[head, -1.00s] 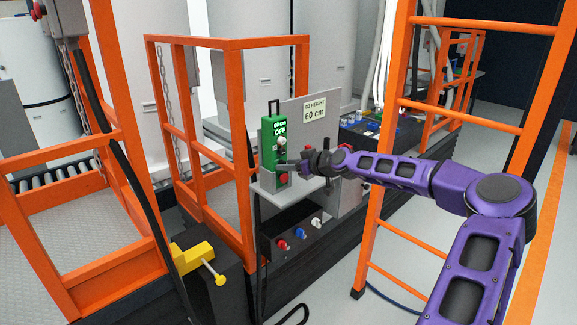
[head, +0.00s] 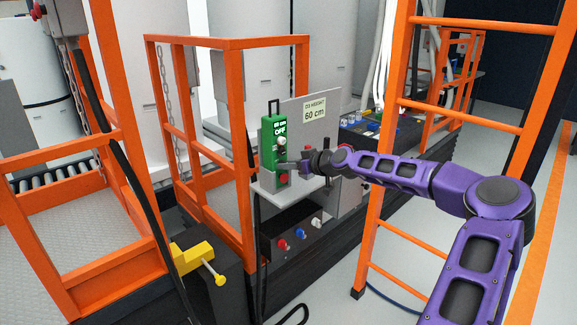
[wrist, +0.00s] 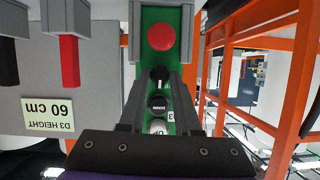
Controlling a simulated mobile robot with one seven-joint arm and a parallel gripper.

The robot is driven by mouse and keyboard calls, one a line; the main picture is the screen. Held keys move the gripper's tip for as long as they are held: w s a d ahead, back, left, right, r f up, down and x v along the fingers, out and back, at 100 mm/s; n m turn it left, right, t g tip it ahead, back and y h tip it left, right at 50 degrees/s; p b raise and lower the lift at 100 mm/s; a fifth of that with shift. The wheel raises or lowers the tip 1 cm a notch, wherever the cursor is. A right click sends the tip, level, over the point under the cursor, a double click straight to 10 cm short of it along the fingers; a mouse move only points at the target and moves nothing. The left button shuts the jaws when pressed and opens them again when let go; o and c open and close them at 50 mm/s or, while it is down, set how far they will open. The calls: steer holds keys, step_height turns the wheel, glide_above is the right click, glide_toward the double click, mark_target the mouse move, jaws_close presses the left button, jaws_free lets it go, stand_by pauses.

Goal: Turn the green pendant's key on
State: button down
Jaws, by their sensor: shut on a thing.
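The green pendant (head: 268,142) stands upright in a grey holder in front of a grey panel, and its display reads "OFF". In the wrist view the pendant (wrist: 183,14) appears upside down, with a red button (wrist: 161,37), a dark key knob (wrist: 159,74), a black "DOWN" button (wrist: 158,104) and a partly hidden white button (wrist: 158,126). My gripper (wrist: 160,78) has its two fingers on either side of the key knob and is shut on it. In the head view my gripper (head: 288,165) reaches the pendant's lower front from the right.
A "D3 HEIGHT 60 cm" sign (head: 315,110) is on the panel behind the pendant. Red, blue and white knobs (head: 300,233) sit below on a black box.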

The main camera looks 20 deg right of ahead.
steer(key=shift+w+d+f+m+t+y+b, duration=0.15)
steer(key=shift+m+y+b, duration=0.5)
steer(key=shift+m+y, duration=1.05)
steer(key=shift+s+d+f+m+t+y+b, duration=0.15)
steer(key=shift+m+y+b, duration=0.55)
steer(key=shift+m, duration=1.95)
steer(key=shift+w+d+f+m+t+y+b, duration=0.15)
steer(key=shift+m+y+b, duration=0.5)
steer(key=shift+m+y, duration=1.05)
steer(key=shift+m+h, duration=0.5)
steer(key=shift+m, duration=0.05)
steer(key=c, duration=0.9)
jaws_free()
steer(key=p+v, duration=0.1)
steer(key=v, duration=1.6)
steer(key=shift+d, duration=0.2)
